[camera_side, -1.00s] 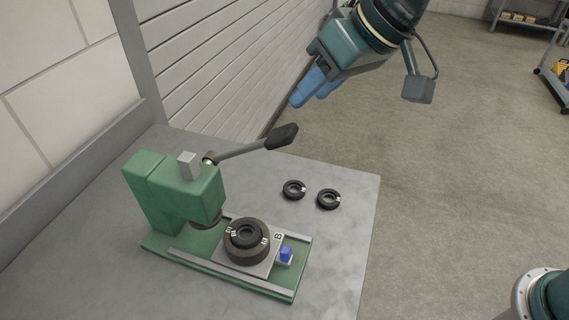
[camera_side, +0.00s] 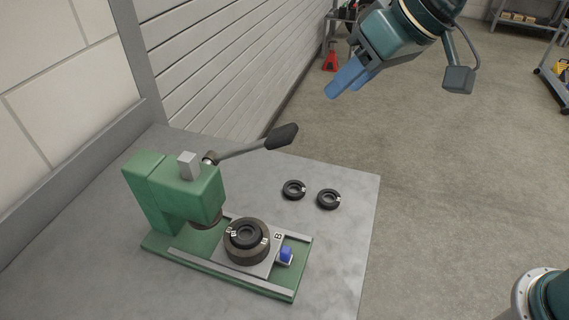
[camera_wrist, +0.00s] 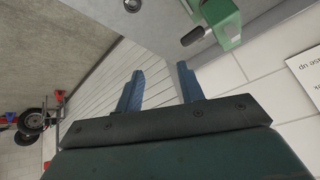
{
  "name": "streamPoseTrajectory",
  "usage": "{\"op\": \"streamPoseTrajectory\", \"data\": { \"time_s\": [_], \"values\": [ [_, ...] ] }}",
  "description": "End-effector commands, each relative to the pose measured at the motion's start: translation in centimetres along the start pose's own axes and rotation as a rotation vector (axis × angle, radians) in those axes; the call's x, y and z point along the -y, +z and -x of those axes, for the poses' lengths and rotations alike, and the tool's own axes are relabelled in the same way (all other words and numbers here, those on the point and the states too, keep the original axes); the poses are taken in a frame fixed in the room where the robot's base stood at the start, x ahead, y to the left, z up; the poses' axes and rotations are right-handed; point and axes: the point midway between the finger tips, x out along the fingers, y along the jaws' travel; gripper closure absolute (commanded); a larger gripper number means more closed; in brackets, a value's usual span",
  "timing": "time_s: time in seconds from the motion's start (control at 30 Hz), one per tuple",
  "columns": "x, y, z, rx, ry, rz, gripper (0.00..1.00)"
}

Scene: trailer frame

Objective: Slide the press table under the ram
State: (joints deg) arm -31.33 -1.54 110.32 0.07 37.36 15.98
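The green press (camera_side: 160,195) stands on the metal bench, its lever (camera_side: 252,147) sticking out to the right. Its dark ram (camera_side: 207,222) shows under the press head. The grey press table (camera_side: 257,270), marked B, sits on the rails to the right of the ram, out from under it. It carries a dark round holder (camera_side: 246,255) with a ring in it, and a blue knob (camera_side: 286,253) at its right end. My gripper (camera_side: 346,82) is high above and beyond the bench, apart from everything. In the wrist view its two blue fingers (camera_wrist: 160,82) stand apart, empty.
Two loose black rings (camera_side: 294,189) (camera_side: 328,199) lie on the bench (camera_side: 345,230) right of the press. A slatted wall (camera_side: 215,70) runs behind the bench. The raised lever stands between my gripper and the press table. The air around my gripper is clear.

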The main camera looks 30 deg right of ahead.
Motion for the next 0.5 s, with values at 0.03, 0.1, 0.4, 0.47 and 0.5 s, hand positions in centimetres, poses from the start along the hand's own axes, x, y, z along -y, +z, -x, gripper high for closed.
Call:
{"op": "streamPoseTrajectory", "data": {
  "time_s": [0.03, 0.1, 0.4, 0.47, 0.5],
  "values": [
    [-0.6, 0.3, 0.4, -0.001, 0.007, -0.005, 0.62],
    [-1.7, 0.8, 1.2, -0.001, 0.019, -0.013, 0.62],
    [-8.1, 5.5, 5.9, 0.005, 0.103, -0.064, 0.62],
    [-9.3, 6.8, 6.8, 0.007, 0.121, -0.075, 0.62],
    [-10.1, 7.8, 7.4, 0.010, 0.133, -0.083, 0.62]
  ]
}}
